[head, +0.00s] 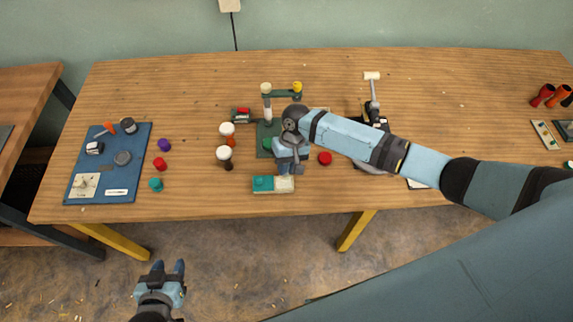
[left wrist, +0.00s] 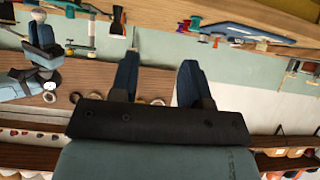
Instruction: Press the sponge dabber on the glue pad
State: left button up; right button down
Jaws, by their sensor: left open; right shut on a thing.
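My right gripper (head: 290,171) points down just above and behind a low teal and cream block, which looks like the glue pad (head: 263,184). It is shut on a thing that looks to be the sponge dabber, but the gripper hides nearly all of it. I cannot tell whether the dabber touches the pad. The right arm also shows in the left wrist view. My left gripper (head: 168,267) is open and empty, low in front of the table; its two fingers (left wrist: 158,82) stand apart in the left wrist view.
A green press stand (head: 268,110) stands behind the right gripper. White-topped drums (head: 224,154) stand to its left, a red knob (head: 325,158) to its right. A blue mat (head: 108,180) with small parts lies at the left. The table's front strip is mostly clear.

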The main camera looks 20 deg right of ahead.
jog(key=shift+r+p, duration=1.35)
jog(key=shift+r, duration=0.2)
jog(key=shift+r+p, duration=0.6)
jog(key=shift+r, duration=0.25)
pick_arm(q)
jog(key=r, duration=0.3)
jog(key=shift+a+r+n, duration=0.2)
jog(key=shift+n, duration=0.1)
